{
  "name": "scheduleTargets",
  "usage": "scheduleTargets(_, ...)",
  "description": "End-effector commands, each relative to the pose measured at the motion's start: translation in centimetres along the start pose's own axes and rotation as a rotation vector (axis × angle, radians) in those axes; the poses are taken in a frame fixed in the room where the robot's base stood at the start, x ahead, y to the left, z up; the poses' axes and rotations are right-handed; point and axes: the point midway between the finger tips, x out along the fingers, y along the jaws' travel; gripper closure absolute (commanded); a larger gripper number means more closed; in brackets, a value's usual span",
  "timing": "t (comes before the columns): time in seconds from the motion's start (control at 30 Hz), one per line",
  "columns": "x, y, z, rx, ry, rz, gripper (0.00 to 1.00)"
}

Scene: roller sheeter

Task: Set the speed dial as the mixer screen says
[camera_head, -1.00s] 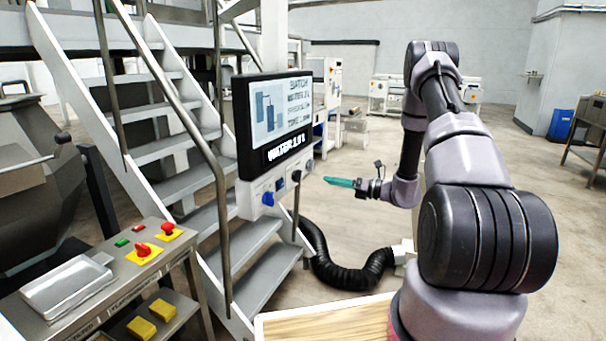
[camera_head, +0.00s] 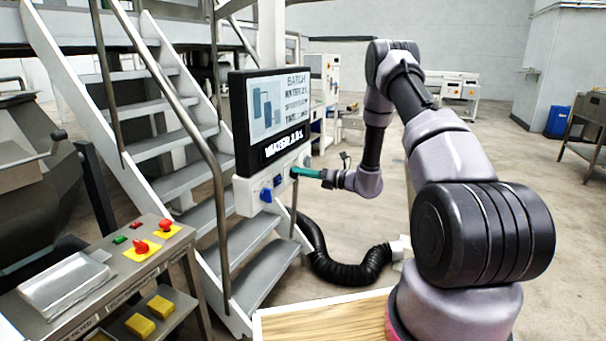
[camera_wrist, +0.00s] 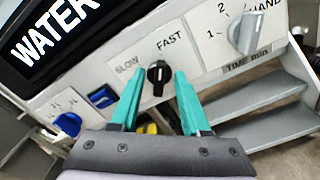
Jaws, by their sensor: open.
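The speed dial is a small black knob (camera_wrist: 158,72) on a white panel, between the printed words SLOW and FAST. Which way it points is too small to tell surely. My gripper (camera_wrist: 157,80) is open, with a green finger on each side of the knob in the wrist view; contact cannot be told. In the head view my gripper (camera_head: 298,172) is at the panel's face and covers the dial. The mixer screen (camera_head: 283,108) reads BATCH with water, speed and time lines; the speed value is not legible. A water readout (camera_head: 283,145) is below.
Left of the dial are a blue rocker switch (camera_wrist: 102,97) and a blue knob (camera_wrist: 68,123). Right of it is a grey time knob (camera_wrist: 244,34). Metal stairs (camera_head: 180,185) with a handrail stand behind the panel. A black hose (camera_head: 345,270) lies on the floor below.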

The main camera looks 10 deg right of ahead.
Motion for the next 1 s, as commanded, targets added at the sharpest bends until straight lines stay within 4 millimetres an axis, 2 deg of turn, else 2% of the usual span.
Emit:
scheduleTargets(0.03,-0.01,0.0,0.0,0.0,0.0,0.0,0.54)
scheduleTargets(0.1,-0.01,0.01,0.0,0.0,0.0,0.0,0.81)
scheduleTargets(0.17,-0.02,0.01,0.0,0.0,0.0,0.0,1.0)
scheduleTargets(0.63,-0.05,0.05,0.04,-0.062,-0.001,0.0,1.0)
scheduleTargets(1.0,-0.12,0.17,0.0,-0.345,-0.001,-0.001,1.0)
